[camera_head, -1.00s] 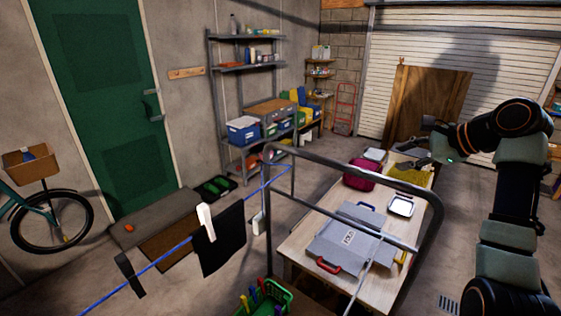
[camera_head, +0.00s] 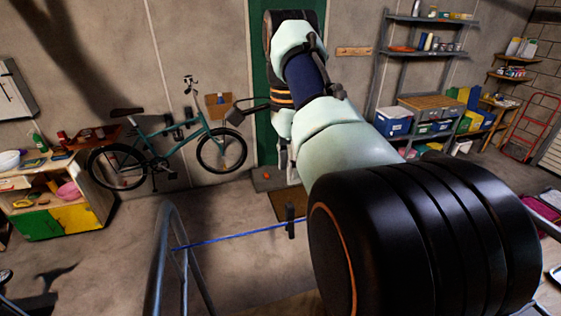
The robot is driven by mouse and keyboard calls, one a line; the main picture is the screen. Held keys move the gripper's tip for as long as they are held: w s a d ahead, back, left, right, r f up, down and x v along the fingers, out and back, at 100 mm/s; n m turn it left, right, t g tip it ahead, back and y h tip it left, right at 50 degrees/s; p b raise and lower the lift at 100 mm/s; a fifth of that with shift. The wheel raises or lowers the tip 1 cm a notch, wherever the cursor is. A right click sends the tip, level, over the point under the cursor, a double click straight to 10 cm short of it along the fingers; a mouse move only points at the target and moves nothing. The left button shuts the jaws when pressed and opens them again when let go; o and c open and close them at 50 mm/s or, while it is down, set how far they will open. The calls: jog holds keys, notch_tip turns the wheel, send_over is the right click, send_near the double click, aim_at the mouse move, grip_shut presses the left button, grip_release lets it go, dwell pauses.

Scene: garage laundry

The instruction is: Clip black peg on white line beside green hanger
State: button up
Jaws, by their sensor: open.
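My arm fills the centre and right of the head view and reaches up and away in front of the green door. A black upright piece (camera_head: 290,220), possibly a peg, is on this line close to my arm. I see no white line or green hanger; the line's right part is hidden.
A teal bicycle (camera_head: 165,150) leans by the left wall. A low cabinet (camera_head: 42,192) stands at the far left. The metal frame's rail (camera_head: 163,250) rises at the lower left. Shelves (camera_head: 425,60) stand at the back right. The floor left of the frame is mostly clear.

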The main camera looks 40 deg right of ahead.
aim_at(290, 204)
jog(key=shift+s+f+b, duration=0.15)
jog(key=shift+f+b, duration=2.65)
jog(key=shift+b, duration=0.25)
jog(key=shift+s+f+b, duration=0.1)
jog(key=shift+f+b, duration=2.7)
jog(key=shift+b, duration=0.2)
jog(key=shift+c, duration=0.2)
grip_shut()
jog(key=shift+r+p, duration=2.8)
jog(key=shift+p, duration=0.05)
notch_tip(290, 204, up, 13)
jog(key=p, duration=1.2)
jog(key=shift+f+p, duration=0.15)
jog(key=shift+p, duration=0.2)
